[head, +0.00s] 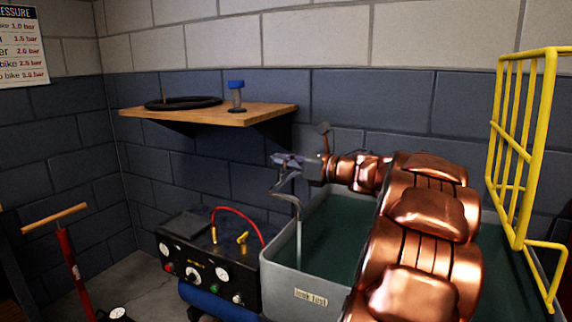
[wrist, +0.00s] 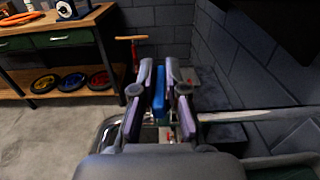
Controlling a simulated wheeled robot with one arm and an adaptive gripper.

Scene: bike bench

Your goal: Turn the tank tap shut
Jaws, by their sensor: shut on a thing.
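The tank tap (head: 297,215) is a grey bent pipe at the left end of the grey water tank (head: 310,297) in the head view. My gripper (head: 287,160) is at the top of the tap, with my copper arm reaching over the tank. In the wrist view my gripper (wrist: 159,90) has its purple-grey fingers on both sides of a blue tap handle (wrist: 160,86), shut on it. The handle stands in line with the fingers there. The fingers hide the handle in the head view, and the tap's joint is mostly covered.
A black pump unit (head: 205,262) with gauges and a red hose stands left of the tank. A wooden shelf (head: 210,115) hangs above it. A yellow rack (head: 520,150) rises at the right. A red floor pump (head: 70,265) stands far left.

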